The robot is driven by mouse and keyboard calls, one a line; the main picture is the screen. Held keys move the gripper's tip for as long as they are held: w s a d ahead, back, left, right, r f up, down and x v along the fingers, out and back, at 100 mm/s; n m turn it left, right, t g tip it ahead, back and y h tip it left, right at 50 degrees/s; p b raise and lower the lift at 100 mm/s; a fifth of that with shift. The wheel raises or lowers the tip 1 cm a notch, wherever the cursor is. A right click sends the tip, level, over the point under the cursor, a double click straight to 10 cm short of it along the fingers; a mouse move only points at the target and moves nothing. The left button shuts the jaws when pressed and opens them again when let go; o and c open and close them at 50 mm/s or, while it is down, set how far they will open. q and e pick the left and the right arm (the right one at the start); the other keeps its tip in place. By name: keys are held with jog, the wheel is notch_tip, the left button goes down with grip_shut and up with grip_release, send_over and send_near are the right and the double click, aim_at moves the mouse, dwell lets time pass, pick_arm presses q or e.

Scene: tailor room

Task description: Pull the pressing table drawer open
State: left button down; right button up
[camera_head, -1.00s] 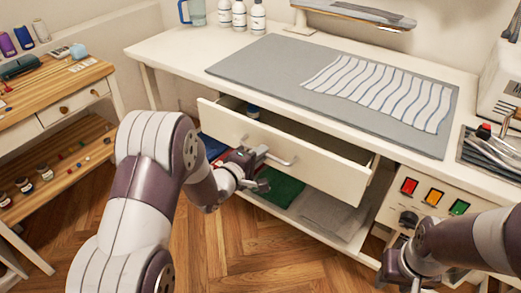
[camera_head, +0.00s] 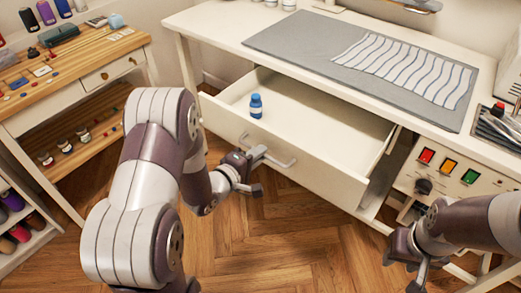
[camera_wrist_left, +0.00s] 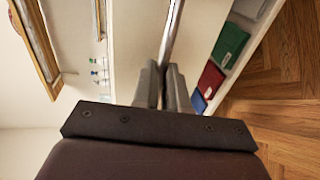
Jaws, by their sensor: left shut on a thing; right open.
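The white drawer (camera_head: 290,165) of the pressing table (camera_head: 214,27) is pulled well out, and its inside shows. A small blue bottle (camera_head: 256,106) stands in it near the front left. A silver bar handle (camera_head: 272,157) is on the drawer front. My left gripper (camera_head: 253,167) is shut on the handle; in the left wrist view the handle bar (camera_wrist_left: 171,40) runs between the fingers (camera_wrist_left: 166,88). My right gripper (camera_head: 408,268) is open and empty, low at the right below the control panel.
A grey mat (camera_head: 300,45) with a striped cloth (camera_head: 405,68) lies on the tabletop. A wooden side table (camera_head: 118,50) stands at the left. The wooden floor (camera_head: 290,240) before the drawer is clear.

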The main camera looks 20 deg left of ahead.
pick_arm(q)
jog(key=c, duration=1.2)
grip_release()
jog(key=p+v, duration=0.2)
jog(key=v, duration=1)
jog(key=shift+s, duration=0.35)
jog(key=shift+a, duration=0.1)
